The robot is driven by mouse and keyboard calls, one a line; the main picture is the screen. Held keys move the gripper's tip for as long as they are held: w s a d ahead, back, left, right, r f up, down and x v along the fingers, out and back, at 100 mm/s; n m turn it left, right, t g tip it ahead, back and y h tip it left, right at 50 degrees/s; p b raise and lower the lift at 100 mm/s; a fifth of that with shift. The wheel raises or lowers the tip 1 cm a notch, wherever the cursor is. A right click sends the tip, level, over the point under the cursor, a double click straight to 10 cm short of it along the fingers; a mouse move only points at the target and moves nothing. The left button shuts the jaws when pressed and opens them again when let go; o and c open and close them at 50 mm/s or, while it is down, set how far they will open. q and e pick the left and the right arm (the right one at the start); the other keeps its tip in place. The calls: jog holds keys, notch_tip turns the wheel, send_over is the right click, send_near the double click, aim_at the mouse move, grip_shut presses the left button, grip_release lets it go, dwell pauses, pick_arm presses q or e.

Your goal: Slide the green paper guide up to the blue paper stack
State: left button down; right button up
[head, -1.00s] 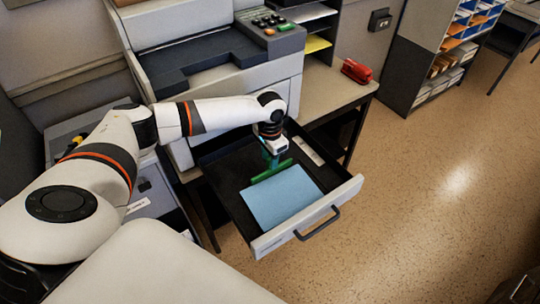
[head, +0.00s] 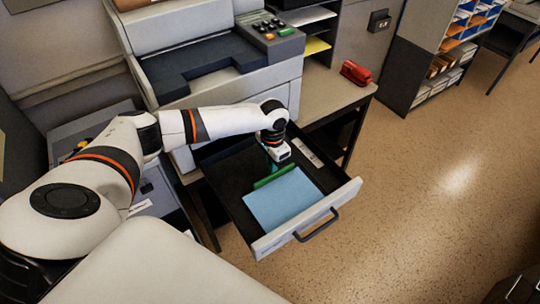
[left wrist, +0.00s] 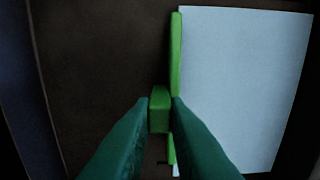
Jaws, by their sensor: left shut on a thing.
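The blue paper stack (head: 284,202) lies flat in the open drawer, near its front. The green paper guide (head: 274,177) is a thin upright bar along the stack's rear edge. In the left wrist view the guide (left wrist: 175,60) runs along the left edge of the paper stack (left wrist: 242,90), with no clear gap; I cannot tell whether they touch. My left gripper (head: 272,164) reaches down into the drawer. In the left wrist view its teal fingertips (left wrist: 160,104) are shut on the guide's short block-like tab. My right gripper is not in view.
The dark drawer (head: 222,167) has a pale front panel with a dark handle (head: 317,225). A pale strip (head: 308,152) lies in the drawer, right of my gripper. The printer (head: 215,65) stands behind. A red stapler (head: 356,72) sits on the desk. Floor at right is clear.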

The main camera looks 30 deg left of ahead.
pick_arm(q)
jog(key=shift+d, duration=0.2)
jog(key=c, duration=1.4)
grip_release()
jog(key=shift+r, duration=0.1)
notch_tip(320, 180, up, 12)
jog(key=shift+b, duration=0.45)
jog(key=shift+s, duration=0.1)
